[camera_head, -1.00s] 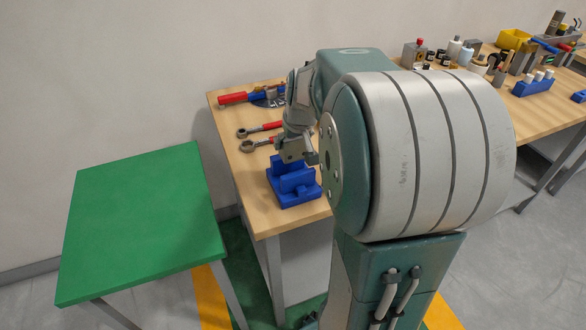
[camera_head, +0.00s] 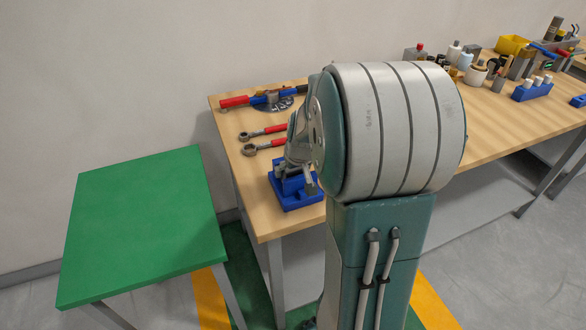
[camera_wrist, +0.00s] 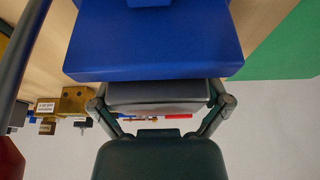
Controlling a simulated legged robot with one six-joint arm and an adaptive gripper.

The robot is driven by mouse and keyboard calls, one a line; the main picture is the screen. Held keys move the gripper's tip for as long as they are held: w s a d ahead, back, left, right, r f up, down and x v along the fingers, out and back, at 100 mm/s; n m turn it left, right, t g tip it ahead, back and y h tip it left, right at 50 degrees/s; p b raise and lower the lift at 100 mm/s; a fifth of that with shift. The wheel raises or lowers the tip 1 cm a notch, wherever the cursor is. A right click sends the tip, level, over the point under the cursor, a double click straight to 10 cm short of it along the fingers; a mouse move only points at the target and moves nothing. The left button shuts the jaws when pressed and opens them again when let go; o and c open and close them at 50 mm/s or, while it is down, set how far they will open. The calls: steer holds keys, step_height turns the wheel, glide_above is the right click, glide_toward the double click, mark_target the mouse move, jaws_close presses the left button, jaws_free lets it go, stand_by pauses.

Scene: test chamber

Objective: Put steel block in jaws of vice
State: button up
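The blue vice (camera_head: 297,198) sits near the front left end of the wooden workbench. My gripper (camera_head: 296,172) is right over it, pointing down, with its fingers low at the top of the vice. In the wrist view, the grey steel block (camera_wrist: 158,95) spans the space between my two fingers, which are shut on it. The blue vice body (camera_wrist: 155,50) fills the top of that view, directly beyond the block. My gripper hides part of the jaws in the head view, so I cannot tell how deep the block sits between them.
Two red-handled wrenches (camera_head: 264,146) lie behind the vice on the workbench (camera_head: 245,180). A red and blue tool (camera_head: 262,99) lies farther back. A green table (camera_head: 140,225) stands to the left. Bottles, a yellow bin (camera_head: 513,44) and blue holders crowd the bench's right end.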

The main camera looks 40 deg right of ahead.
steer(key=shift+d+r, duration=0.1)
steer(key=shift+d, duration=0.1)
steer(key=shift+s+r, duration=0.1)
steer(key=shift+r, duration=0.2)
steer(key=v, duration=1)
steer(key=shift+s+a+r, duration=0.1)
steer(key=shift+s+r, duration=0.05)
steer(key=shift+r, duration=0.15)
steer(key=shift+s+r, duration=0.1)
steer(key=shift+r, duration=0.15)
steer(key=shift+s+a+r, duration=0.1)
steer(key=shift+a+r, duration=0.1)
steer(key=shift+a, duration=0.1)
steer(key=s+a+r+n, duration=0.1)
steer(key=s+a, duration=0.6)
steer(key=a, duration=0.2)
steer(key=s+a+r+n+t+y, duration=0.1)
steer(key=s+a, duration=0.5)
steer(key=a, duration=0.4)
steer(key=shift+s+n, duration=0.4)
steer(key=shift+a, duration=0.2)
